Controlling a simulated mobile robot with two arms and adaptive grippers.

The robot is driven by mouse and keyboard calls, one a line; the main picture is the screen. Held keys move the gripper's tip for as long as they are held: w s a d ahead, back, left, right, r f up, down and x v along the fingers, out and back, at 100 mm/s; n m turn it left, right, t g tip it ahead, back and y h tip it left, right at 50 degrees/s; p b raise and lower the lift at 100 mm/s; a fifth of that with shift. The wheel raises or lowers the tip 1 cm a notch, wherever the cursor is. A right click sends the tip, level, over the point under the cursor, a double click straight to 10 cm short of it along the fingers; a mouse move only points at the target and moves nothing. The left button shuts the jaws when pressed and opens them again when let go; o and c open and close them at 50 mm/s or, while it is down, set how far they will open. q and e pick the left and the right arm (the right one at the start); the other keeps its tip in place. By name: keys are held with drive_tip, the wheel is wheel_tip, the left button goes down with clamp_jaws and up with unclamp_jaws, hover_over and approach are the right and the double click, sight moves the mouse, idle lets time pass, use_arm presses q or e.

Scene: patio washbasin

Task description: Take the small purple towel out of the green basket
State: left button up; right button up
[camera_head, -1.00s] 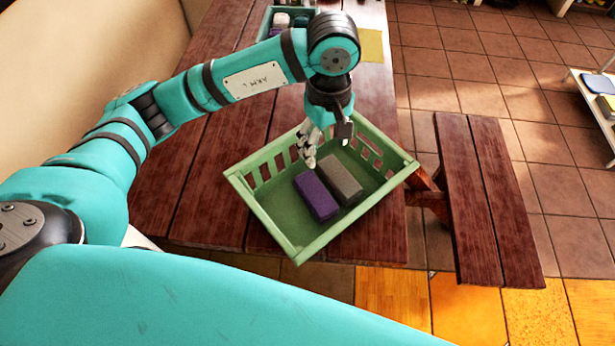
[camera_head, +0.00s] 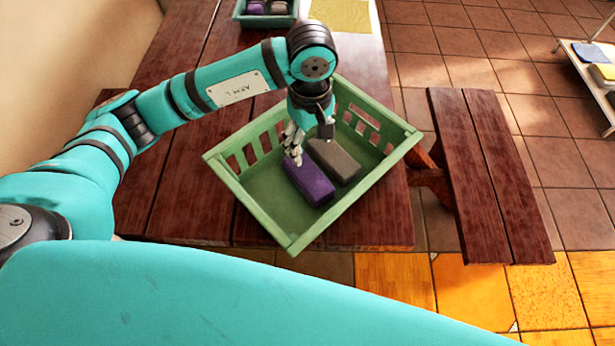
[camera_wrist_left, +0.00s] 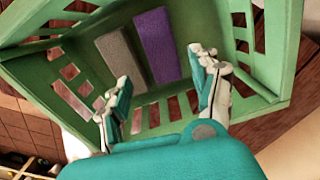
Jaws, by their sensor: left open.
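The small purple towel (camera_head: 309,183) lies folded in the green basket (camera_head: 262,205), side by side with a grey folded towel (camera_head: 334,160). The basket stands on the dark red wooden table. My left gripper (camera_head: 308,148) is over the basket, pointing down, at the far end of the two towels. In the left wrist view its fingers (camera_wrist_left: 165,92) are spread open with nothing between them. There the purple towel (camera_wrist_left: 157,47) and the grey towel (camera_wrist_left: 121,58) lie beyond the fingertips. My right gripper is in neither view.
Slatted basket walls (camera_head: 357,118) surround the towels. Another green basket (camera_head: 266,19) with rolled items and a yellow cloth (camera_head: 341,14) are at the table's far end. A wooden bench (camera_head: 490,180) stands to the right.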

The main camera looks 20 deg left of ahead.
use_arm(q)
drive_tip(key=p, duration=0.2)
hover_over(308, 173)
drive_tip(key=f, duration=0.8)
drive_tip(key=shift+s+d, duration=0.25)
drive_tip(key=shift+s, duration=0.05)
drive_tip(key=shift+f, duration=0.95)
drive_tip(key=f, duration=0.1)
drive_tip(key=f+p, duration=0.1)
drive_tip(key=f, duration=0.1)
drive_tip(key=shift+w+a+f, duration=0.25)
drive_tip(key=shift+a+f, duration=0.05)
drive_tip(key=shift+f, duration=0.35)
drive_tip(key=shift+c, duration=0.3)
drive_tip(key=c, duration=0.8)
